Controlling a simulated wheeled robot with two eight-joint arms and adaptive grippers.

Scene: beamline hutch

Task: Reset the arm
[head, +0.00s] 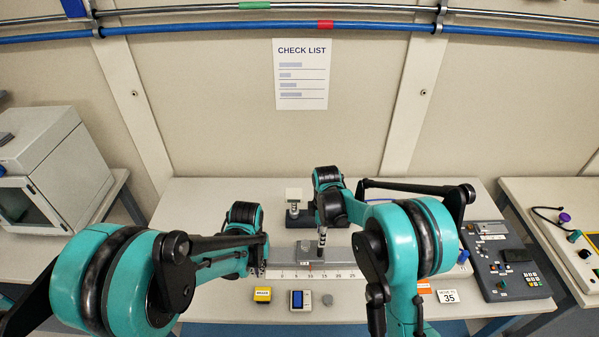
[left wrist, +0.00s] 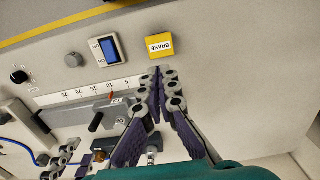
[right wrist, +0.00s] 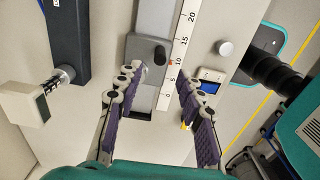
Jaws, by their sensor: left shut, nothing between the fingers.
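My left gripper (head: 259,264) is shut and empty at the low end of the scale. In the left wrist view its fingertips (left wrist: 158,84) come together just below the yellow box marked BRAKE (left wrist: 160,47), apart from it in the picture. My right gripper (head: 322,243) points down over the grey slide (head: 340,254). In the right wrist view its fingers (right wrist: 161,73) stand apart, with the carriage and its black knob (right wrist: 160,54) showing between and beyond them. I cannot tell whether they touch it. A red pointer shows by the scale (right wrist: 182,48), near 10.
A white square on a post (head: 294,195) stands behind. A control panel (head: 505,262) and a card reading 35 (head: 447,296) are at the right.

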